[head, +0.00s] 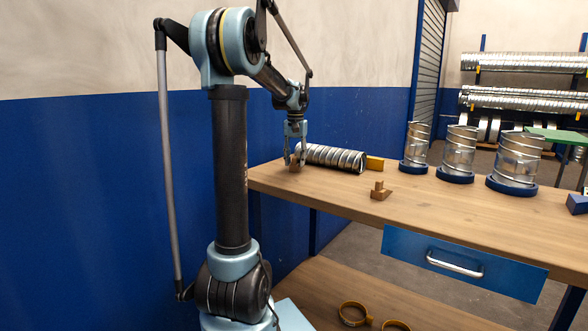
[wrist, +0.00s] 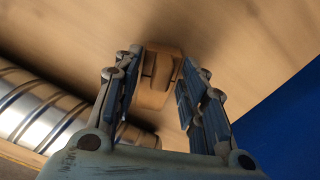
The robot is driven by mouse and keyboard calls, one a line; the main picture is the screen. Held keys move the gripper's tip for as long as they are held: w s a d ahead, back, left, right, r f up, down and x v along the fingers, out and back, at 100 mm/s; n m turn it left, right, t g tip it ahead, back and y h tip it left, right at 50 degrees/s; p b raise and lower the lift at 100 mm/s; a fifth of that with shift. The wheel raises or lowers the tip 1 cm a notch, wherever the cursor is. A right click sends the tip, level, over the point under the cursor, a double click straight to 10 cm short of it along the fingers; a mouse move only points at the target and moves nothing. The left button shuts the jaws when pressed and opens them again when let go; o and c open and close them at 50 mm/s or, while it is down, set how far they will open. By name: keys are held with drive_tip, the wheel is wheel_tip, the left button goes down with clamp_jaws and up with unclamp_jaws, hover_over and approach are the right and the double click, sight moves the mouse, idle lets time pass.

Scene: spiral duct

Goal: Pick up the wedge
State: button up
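A tan wooden wedge (wrist: 157,72) lies on the bench, between the fingertips of my gripper (wrist: 158,85) in the wrist view. In the head view this wedge (head: 295,167) shows small and partly hidden at the bench's far left end, below my gripper (head: 295,157). My gripper points down with its fingers apart, one on each side of the wedge. A narrow gap shows beside the right finger; contact on the left is unclear. A second wooden wedge with an upright part (head: 381,191) stands apart, nearer the bench's front edge.
Three upright duct pieces on blue bases (head: 457,155) stand farther right. The wooden bench (head: 440,208) is clear around the second wedge. A blue wall (head: 100,200) is at left.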

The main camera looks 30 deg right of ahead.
drive_tip(key=c, duration=0.8)
drive_tip(key=shift+r, duration=0.1)
